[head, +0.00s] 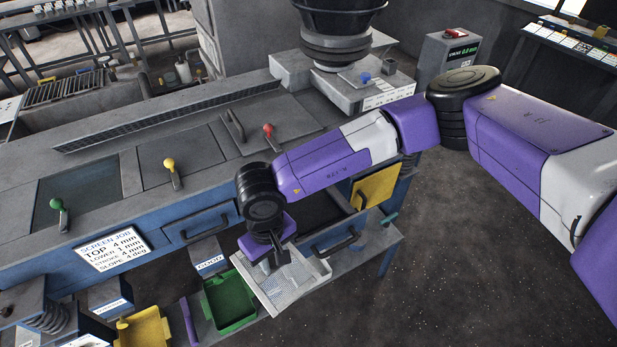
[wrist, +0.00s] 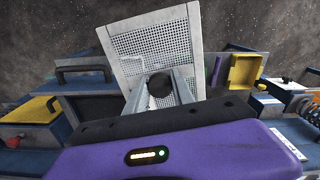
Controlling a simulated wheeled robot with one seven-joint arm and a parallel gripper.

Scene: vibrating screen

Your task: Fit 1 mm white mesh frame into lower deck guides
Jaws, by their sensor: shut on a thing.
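My gripper (head: 268,262) is shut on a white mesh frame (head: 287,292) and holds it tilted in front of the blue screen body. In the wrist view the gripper fingers (wrist: 160,88) close on a dark round grip at the frame's near edge. The frame's perforated sheet (wrist: 155,50) fills the upper middle there. A dark opening (head: 318,212) with a raised yellow flap (head: 377,186) shows just behind and right of the frame. I cannot make out the guides inside it. A blue drawer front with a black handle (head: 335,242) is close to the frame's right side.
The screen job card (head: 112,250) reads top 4 mm, lower 1 mm. A green bin (head: 230,303) and a yellow bin (head: 144,328) stand below left of the frame. Green, yellow and red knobs top the deck; the red knob (head: 268,131) is nearest my arm. The floor at right is clear.

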